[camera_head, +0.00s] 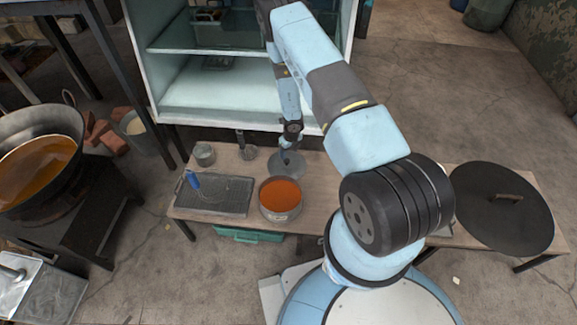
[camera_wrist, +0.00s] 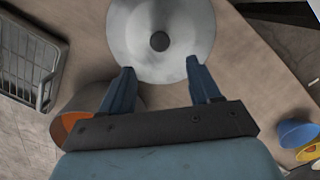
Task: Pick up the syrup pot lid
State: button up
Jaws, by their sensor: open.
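The syrup pot lid (camera_head: 287,164) is a round grey metal disc with a dark central knob. It lies on the low wooden table, behind the syrup pot (camera_head: 280,199), which is open and full of orange-red syrup. In the wrist view the lid (camera_wrist: 160,38) is at the top centre, with its knob ahead of and between my fingertips. My gripper (camera_wrist: 160,72) is open and empty, its two blue fingers spread at the lid's near edge. The pot (camera_wrist: 72,127) shows partly at lower left there, behind my gripper. In the head view my arm partly covers the lid.
A wire rack tray (camera_head: 213,194) with a blue-handled tool sits left of the pot. Small metal containers (camera_head: 204,154) stand at the table's back left. A big dark round lid (camera_head: 503,208) lies on the right end. An open white cabinet (camera_head: 215,95) stands behind.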

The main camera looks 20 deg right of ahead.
aim_at(287, 161)
jog(key=shift+w+a+f, duration=0.1)
jog(key=shift+w+f, duration=0.1)
jog(key=shift+f, duration=1.15)
jog(key=shift+w+a+f, duration=0.1)
jog(key=shift+w+f, duration=0.15)
jog(key=shift+f, duration=1.1)
jog(key=shift+w+a+f, duration=0.1)
jog(key=shift+w+f, duration=0.1)
jog(key=shift+f, duration=1.15)
jog(key=shift+c, duration=0.3)
jog(key=c, duration=1.1)
jog(key=shift+r, duration=0.15)
